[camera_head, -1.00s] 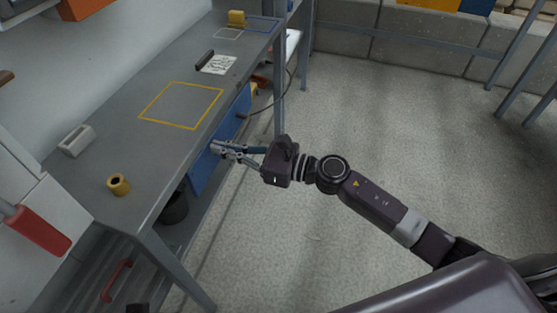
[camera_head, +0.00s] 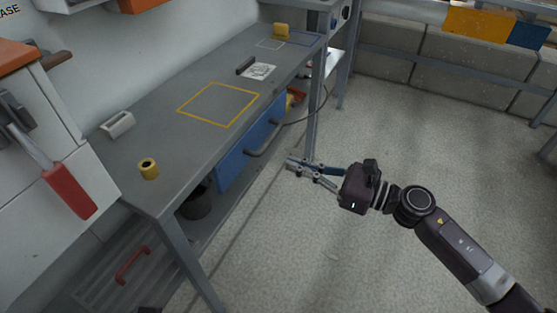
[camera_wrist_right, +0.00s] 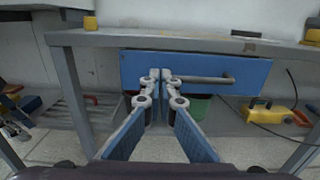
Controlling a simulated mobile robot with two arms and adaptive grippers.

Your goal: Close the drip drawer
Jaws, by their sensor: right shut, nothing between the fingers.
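The blue drawer (camera_head: 237,163) is under the grey bench top, with a grey bar handle (camera_head: 266,140) on its front. Its front looks close to the bench edge; I cannot tell whether it is fully flush. In the right wrist view the blue front (camera_wrist_right: 262,75) faces me, with its handle (camera_wrist_right: 215,79) level. My right gripper (camera_head: 290,163) is shut and empty, in front of the drawer and apart from the handle. In the wrist view its fingertips (camera_wrist_right: 160,75) overlap the handle's left end. My left gripper is not in view.
The bench top (camera_head: 150,190) carries a yellow roll (camera_head: 148,168) and a grey block (camera_head: 118,124). A dark bin (camera_head: 196,205) stands below. A yellow tool (camera_wrist_right: 268,113) with a cable lies right of the drawer. A bench leg (camera_head: 312,125) stands there too. The floor to the right is clear.

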